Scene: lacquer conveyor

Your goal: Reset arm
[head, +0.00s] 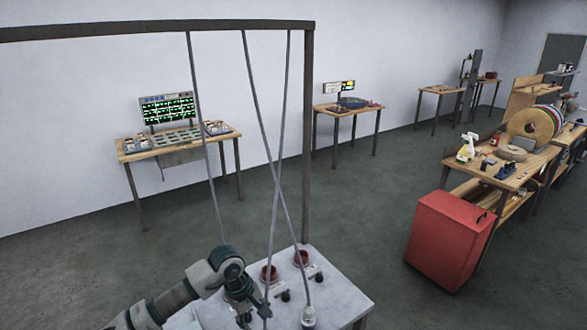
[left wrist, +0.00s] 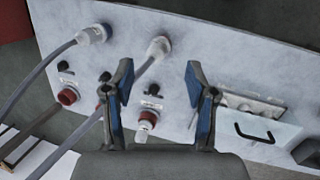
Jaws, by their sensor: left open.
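My left arm comes in from the bottom left in the head view. Its gripper (head: 250,306) is over the near part of a white panel (head: 335,290). In the left wrist view the blue-padded fingers of this gripper (left wrist: 158,70) are apart, with nothing held between them. One cable runs behind the left finger. Contact between fingers and panel cannot be told. My right gripper is not in view.
Grey cables (head: 245,75) hang from a dark overhead frame (head: 160,25) down to the panel. A plate with a dark handle (left wrist: 255,133) is right of the fingers. A red cabinet (head: 447,240) and workbenches stand farther off, with open floor between.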

